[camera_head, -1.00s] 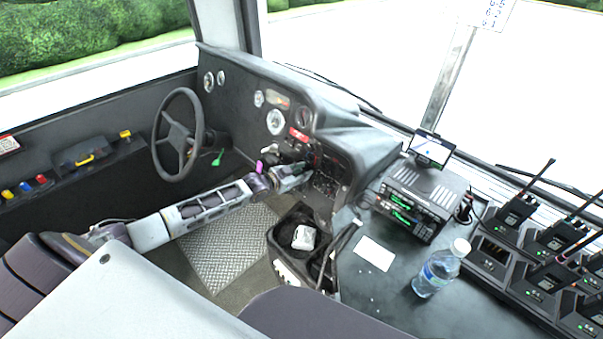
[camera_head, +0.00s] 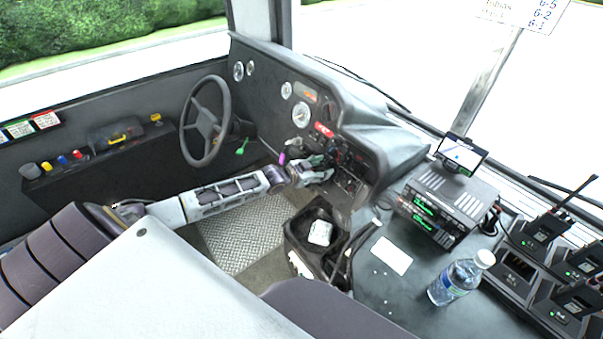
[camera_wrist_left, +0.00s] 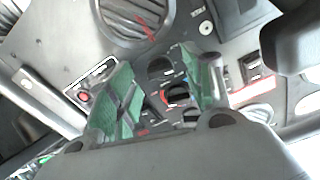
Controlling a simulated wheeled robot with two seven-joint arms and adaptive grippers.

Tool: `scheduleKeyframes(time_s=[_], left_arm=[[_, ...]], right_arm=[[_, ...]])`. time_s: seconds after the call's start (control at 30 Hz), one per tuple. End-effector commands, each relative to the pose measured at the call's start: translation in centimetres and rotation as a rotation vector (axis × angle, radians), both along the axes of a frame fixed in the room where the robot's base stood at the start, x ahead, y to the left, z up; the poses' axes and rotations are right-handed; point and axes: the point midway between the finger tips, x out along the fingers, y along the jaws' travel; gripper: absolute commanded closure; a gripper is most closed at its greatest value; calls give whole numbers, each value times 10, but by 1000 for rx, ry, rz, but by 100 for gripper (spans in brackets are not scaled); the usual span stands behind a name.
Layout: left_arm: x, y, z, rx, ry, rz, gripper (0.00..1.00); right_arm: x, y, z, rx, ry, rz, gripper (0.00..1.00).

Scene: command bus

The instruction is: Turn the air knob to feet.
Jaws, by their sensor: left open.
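The dashboard control panel (camera_head: 350,184) carries several small dark knobs and switches. My left gripper (camera_head: 322,168) reaches it from the left, with its fingers close to the panel in the head view. In the left wrist view, my left gripper (camera_wrist_left: 165,95) is open, its green finger pads spread apart. Between the fingers show a dark round knob with a red arc (camera_wrist_left: 178,94) and another dark knob (camera_wrist_left: 160,69). The labels are too small to tell which is the air knob or where it points. Contact with a knob cannot be told. My right gripper is not in view.
A round air vent (camera_wrist_left: 135,15) and a red button (camera_wrist_left: 84,97) lie near the fingers. A black bin (camera_head: 300,235) is below, and a radio unit (camera_head: 450,205) and water bottle (camera_head: 455,282) are to the right.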

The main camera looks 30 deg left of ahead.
Motion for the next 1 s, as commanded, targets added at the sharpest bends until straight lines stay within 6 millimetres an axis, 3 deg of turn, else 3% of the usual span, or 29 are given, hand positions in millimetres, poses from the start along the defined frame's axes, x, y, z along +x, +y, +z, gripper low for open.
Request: scheduleKeyframes(time_s=[1.0], left_arm=[[-56, 20, 21, 1, 1, 0, 49]], right_arm=[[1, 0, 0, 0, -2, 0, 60]])
